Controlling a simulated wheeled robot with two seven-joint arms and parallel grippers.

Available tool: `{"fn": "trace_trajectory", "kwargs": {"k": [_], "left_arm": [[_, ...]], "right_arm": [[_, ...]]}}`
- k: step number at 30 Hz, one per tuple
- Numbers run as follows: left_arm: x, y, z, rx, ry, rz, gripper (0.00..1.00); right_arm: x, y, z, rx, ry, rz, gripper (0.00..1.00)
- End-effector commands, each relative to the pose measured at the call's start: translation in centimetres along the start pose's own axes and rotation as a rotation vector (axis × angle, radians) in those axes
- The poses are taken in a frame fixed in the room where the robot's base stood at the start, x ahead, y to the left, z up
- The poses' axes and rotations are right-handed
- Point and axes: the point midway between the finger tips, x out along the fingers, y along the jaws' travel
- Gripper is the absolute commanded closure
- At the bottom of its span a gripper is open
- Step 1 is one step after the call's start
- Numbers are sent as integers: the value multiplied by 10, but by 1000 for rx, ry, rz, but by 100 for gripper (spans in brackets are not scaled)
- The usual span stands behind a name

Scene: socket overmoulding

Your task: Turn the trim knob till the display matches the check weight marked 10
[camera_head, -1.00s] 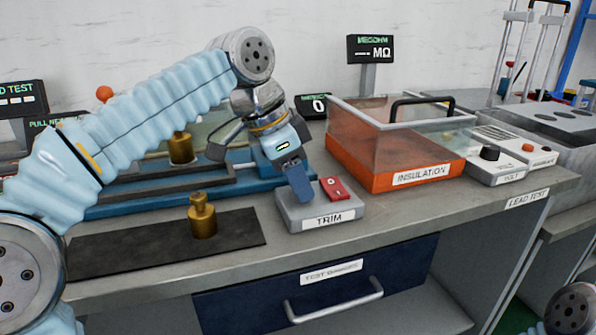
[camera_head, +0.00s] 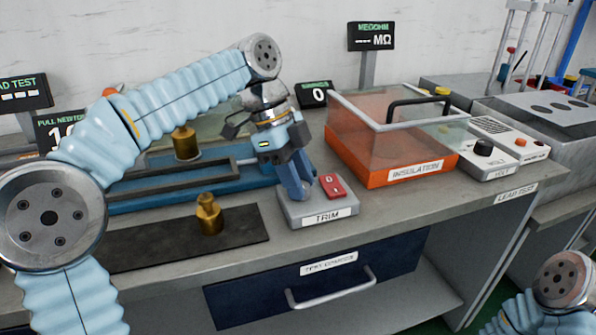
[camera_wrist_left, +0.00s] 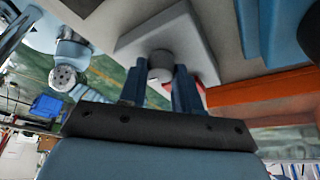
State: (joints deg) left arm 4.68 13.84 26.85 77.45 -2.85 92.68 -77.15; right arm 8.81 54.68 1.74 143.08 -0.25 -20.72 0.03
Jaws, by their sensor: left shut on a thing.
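The grey trim box (camera_head: 325,212), labelled TRIM, sits near the bench's front edge with a red switch (camera_head: 332,186) on top. My left gripper (camera_head: 303,192) points down at the box's left half. In the left wrist view, its blue fingers are shut on the grey round trim knob (camera_wrist_left: 161,65). In the head view the fingers hide the knob. A display (camera_head: 60,124) at the left, partly hidden by my arm, shows a figure starting with 1. One brass weight (camera_head: 209,214) stands on the dark mat; another (camera_head: 186,145) stands behind. I cannot read their markings. My right gripper is out of view.
An orange INSULATION box (camera_head: 385,172) with a clear cover stands right of the trim box. A small display (camera_head: 315,95) behind reads 0. A megohm display (camera_head: 371,37) stands further back. A blue drawer (camera_head: 240,305) is below the bench top.

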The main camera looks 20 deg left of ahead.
Motion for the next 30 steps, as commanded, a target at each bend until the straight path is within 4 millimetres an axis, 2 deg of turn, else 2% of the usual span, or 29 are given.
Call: {"fn": "trace_trajectory", "kwargs": {"k": [17,18,21,22,30], "left_arm": [[0,0,0,26,0,9,98],[0,0,0,26,0,9,61],[0,0,0,26,0,10,46],[0,0,0,26,0,10,43],[-1,0,0,26,0,10,43]], "right_arm": [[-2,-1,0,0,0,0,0],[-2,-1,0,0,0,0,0],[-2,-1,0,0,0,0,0],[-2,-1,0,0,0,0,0],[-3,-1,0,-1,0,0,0]]}}
